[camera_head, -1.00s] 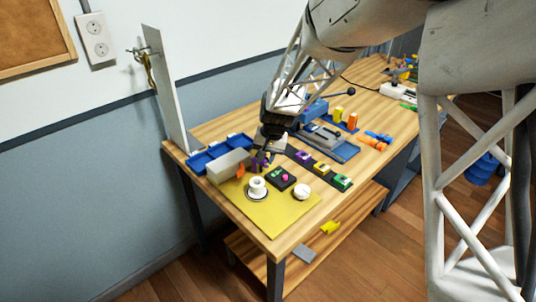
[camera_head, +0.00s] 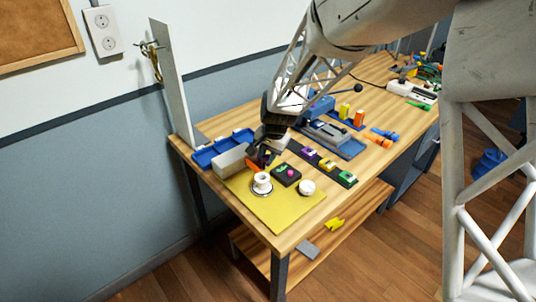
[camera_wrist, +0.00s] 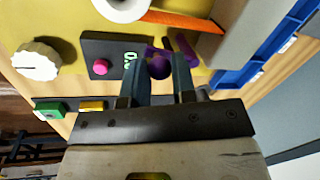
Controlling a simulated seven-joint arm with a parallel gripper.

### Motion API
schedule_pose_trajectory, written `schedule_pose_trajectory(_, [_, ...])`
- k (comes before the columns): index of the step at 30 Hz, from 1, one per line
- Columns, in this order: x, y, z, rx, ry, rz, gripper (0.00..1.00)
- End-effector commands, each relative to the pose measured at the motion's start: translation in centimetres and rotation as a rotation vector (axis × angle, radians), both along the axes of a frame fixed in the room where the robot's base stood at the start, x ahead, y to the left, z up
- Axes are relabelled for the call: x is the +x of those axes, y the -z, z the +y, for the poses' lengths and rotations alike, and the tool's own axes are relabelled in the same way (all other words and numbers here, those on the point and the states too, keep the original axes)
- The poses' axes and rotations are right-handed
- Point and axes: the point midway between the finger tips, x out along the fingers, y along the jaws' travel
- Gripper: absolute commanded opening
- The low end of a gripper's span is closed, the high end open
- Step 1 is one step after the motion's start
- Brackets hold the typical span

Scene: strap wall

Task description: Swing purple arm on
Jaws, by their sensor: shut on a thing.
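The purple arm (camera_wrist: 158,66) shows in the wrist view between my fingertips, with a rounded knob and a flat bar beside it. My gripper (camera_wrist: 160,72) is shut on it. An orange arm (camera_wrist: 188,21) lies just beyond, extending along a pale grey block (camera_wrist: 239,50) towards a white spool (camera_wrist: 122,8). In the head view, the grey block (camera_head: 231,160) stands at the left of the yellow mat (camera_head: 283,208), and the white spool (camera_head: 262,183) is close by. My gripper (camera_head: 268,155) points down beside the block there and hides much of the purple arm.
A black box (camera_wrist: 104,57) with a pink button and green digits sits next to my fingers. A white round knob (camera_wrist: 37,61) is farther left. A blue tray (camera_head: 222,149) lies behind the block. A dark strip (camera_head: 328,164) with coloured pieces lies to the right. The mat's front is clear.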

Motion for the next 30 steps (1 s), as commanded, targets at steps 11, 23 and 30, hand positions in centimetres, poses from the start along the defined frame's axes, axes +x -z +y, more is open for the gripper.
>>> schedule_pose_trajectory(11, [0.0, 0.0, 0.0, 0.000, -0.001, 0.000, 0.50])
schedule_pose_trajectory(23, [-0.1, -1.6, -0.2, 0.001, -0.001, -0.003, 0.50])
schedule_pose_trajectory(30, [-0.3, -4.5, -0.8, 0.000, -0.002, -0.002, 0.50])
